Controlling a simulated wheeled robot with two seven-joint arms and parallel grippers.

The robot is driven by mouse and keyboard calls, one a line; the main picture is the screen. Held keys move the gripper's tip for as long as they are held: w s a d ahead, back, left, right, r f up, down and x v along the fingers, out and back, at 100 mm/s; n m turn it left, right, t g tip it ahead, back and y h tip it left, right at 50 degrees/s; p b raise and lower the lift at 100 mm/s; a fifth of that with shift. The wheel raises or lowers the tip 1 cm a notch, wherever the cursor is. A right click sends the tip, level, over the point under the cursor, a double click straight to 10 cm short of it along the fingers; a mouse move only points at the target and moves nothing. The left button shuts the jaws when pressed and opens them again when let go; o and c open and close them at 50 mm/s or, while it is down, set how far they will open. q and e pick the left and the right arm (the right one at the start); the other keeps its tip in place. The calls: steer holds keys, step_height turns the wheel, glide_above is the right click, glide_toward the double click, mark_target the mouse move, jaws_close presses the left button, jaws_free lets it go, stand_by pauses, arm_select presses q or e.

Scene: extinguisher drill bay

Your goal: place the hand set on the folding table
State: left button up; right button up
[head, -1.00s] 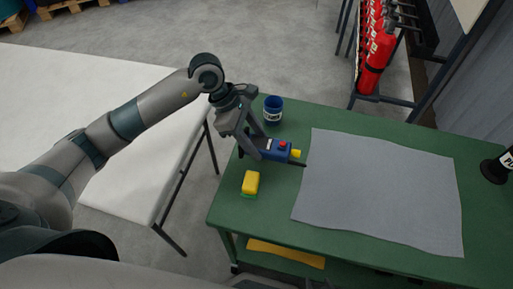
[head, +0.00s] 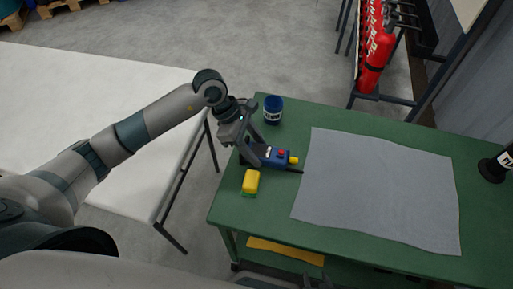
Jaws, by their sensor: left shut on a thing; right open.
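The hand set, a blue device with a red button and a yellow end (head: 280,156), is at the left part of the green workbench. My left gripper (head: 262,156) is shut on its left end, coming from the upper left. I cannot tell whether the hand set touches the bench top. The folding table (head: 95,95), with a white top and dark legs, stands to the left across a narrow gap and its top is bare where visible. My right gripper (head: 315,283) shows only in part at the bottom edge, open and away from the hand set.
The green workbench (head: 235,205) carries a blue cup (head: 273,109), a yellow and green sponge (head: 250,182), a grey cloth (head: 380,190) and a black object (head: 495,168). Red extinguishers (head: 376,55) stand on a rack behind. A yellow item (head: 285,252) lies on the lower shelf.

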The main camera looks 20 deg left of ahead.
arm_select(q)
steer(key=o, duration=1.5)
arm_select(e)
steer(key=shift+d, duration=0.15)
arm_select(q)
steer(key=shift+r, duration=0.1)
steer(key=shift+a+r, duration=0.1)
steer(key=shift+r, duration=0.05)
steer(key=b+v, duration=0.2)
steer(key=v, duration=0.9)
steer(key=shift+r+b, duration=0.3)
steer(key=shift+r, duration=0.05)
arm_select(e)
steer(key=shift+s+d+f+g+h, duration=0.15)
steer(key=shift+s+d+f+g, duration=0.3)
steer(key=shift+d+f+g, duration=0.2)
steer(key=shift+s+d+f+g+h, duration=0.15)
steer(key=shift+s+d+f+g, duration=0.35)
steer(key=shift+f, duration=0.2)
arm_select(q)
steer(key=shift+o, duration=0.4)
steer(key=shift+a, duration=0.1)
